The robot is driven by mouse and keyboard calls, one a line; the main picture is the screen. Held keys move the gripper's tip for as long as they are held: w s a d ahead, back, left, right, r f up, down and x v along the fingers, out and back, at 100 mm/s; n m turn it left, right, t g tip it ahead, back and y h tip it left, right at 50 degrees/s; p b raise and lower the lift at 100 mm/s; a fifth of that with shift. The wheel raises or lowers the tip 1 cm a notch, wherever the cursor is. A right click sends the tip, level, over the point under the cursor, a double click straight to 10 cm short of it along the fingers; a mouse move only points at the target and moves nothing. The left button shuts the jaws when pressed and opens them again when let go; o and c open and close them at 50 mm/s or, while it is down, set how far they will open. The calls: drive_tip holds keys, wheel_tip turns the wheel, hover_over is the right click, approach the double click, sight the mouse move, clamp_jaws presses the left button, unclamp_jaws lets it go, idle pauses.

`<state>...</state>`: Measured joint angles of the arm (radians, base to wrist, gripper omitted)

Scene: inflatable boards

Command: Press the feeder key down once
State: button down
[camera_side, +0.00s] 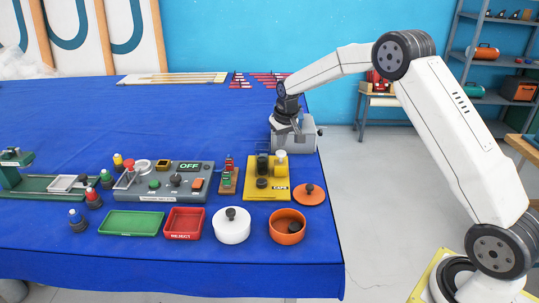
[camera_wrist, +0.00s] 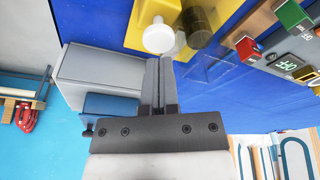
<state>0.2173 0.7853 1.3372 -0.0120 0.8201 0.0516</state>
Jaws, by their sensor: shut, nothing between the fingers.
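A light grey box (camera_side: 307,140) stands at the right edge of the blue table; it is probably the feeder. It also shows in the wrist view (camera_wrist: 100,75), left of my fingers, with a blue part (camera_wrist: 108,106) low on its side. No part is clearly labelled as the feeder key, and I cannot tell whether the blue part is it. My gripper (camera_side: 296,128) is at the box in the side view and overlaps it. In the wrist view my gripper (camera_wrist: 158,62) has its two fingers together with nothing between them. I cannot tell whether it touches the box.
A yellow board (camera_side: 260,192) with a white-topped post (camera_side: 281,158) and a dark cylinder stands in front of the box. A grey control panel (camera_side: 170,182) reading OFF, a white lidded pot (camera_side: 232,228) and an orange bowl (camera_side: 287,227) are nearby. The table's back left is clear.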

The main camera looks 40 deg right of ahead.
sight(281, 154)
drive_tip(key=shift+r, duration=2.35)
drive_tip(key=shift+s+a, duration=0.2)
drive_tip(key=s+a+f+n, duration=0.1)
drive_tip(key=s+a, duration=0.3)
drive_tip(key=s, duration=0.5)
drive_tip(key=s+a+f+n, duration=0.1)
drive_tip(key=s+a, duration=0.3)
drive_tip(key=s, duration=0.6)
drive_tip(key=s+a+f+n, duration=0.1)
drive_tip(key=s+a+f, duration=0.2)
drive_tip(key=s, duration=0.6)
drive_tip(key=shift+s+a+y, duration=0.3)
drive_tip(key=shift+s+a, duration=0.05)
drive_tip(key=shift+a, duration=0.35)
